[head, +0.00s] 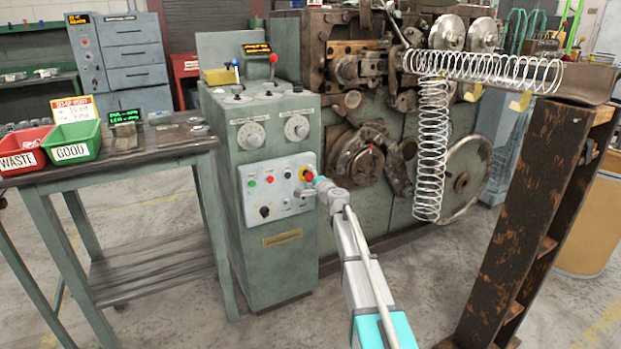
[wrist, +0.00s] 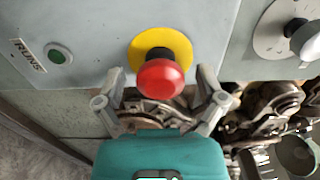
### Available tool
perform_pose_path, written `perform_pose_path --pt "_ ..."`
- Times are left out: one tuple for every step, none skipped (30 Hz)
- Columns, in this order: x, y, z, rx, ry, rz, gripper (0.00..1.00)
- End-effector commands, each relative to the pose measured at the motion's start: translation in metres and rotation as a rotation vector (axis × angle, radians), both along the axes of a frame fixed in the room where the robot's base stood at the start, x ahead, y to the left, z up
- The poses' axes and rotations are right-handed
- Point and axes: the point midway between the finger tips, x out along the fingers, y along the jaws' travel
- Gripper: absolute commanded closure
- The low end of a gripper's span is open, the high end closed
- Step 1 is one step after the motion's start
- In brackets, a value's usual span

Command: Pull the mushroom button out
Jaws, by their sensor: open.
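The mushroom button is red with a round head on a yellow disc, on the front panel of the green control cabinet. In the wrist view the red mushroom button (wrist: 161,84) sits at the centre, and its yellow disc (wrist: 160,43) shows behind it. My gripper (wrist: 158,88) is open, with one finger on each side of the red head; I cannot tell whether either touches it. In the head view the mushroom button (head: 307,174) is at the panel's upper right, partly covered by my gripper (head: 316,181).
The grey control panel (head: 262,205) also holds small coloured buttons and a black knob. A green button (wrist: 58,56) sits left of the disc in the wrist view. The coiler, with a hanging spring (head: 431,150), stands right. A rusty stand (head: 530,200) is at far right. A workbench (head: 110,160) is at left.

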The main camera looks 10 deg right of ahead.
Motion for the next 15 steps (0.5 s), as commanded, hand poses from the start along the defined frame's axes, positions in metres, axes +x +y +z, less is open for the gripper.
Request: perform_pose_path --pt "-0.0001 0.0 0.0 0.0 0.0 0.0 0.11" --pt "-0.0002 0.0 0.0 0.0 0.0 0.0 0.11" --pt "-0.0002 0.0 0.0 0.0 0.0 0.0 0.14" --pt "-0.0002 0.0 0.0 0.0 0.0 0.0 0.2" --pt "-0.0002 -0.0001 0.0 0.0 0.0 0.0 0.26" --pt "-0.0002 -0.0001 0.0 0.0 0.0 0.0 0.33" --pt "-0.0002 -0.0001 0.0 0.0 0.0 0.0 0.39" --pt "-0.0002 -0.0001 0.0 0.0 0.0 0.0 0.44" --pt "-0.0002 -0.0001 0.0 0.0 0.0 0.0 0.52" --pt "-0.0002 -0.0001 0.0 0.0 0.0 0.0 0.57" --pt "-0.0002 -0.0001 0.0 0.0 0.0 0.0 0.63" --pt "-0.0002 -0.0001 0.0 0.0 0.0 0.0 0.7" --pt "-0.0002 -0.0001 0.0 0.0 0.0 0.0 0.76" --pt "-0.0001 0.0001 0.0 0.0 0.0 0.0 0.81" --pt "-0.0001 0.0001 0.0 0.0 0.0 0.0 0.89"
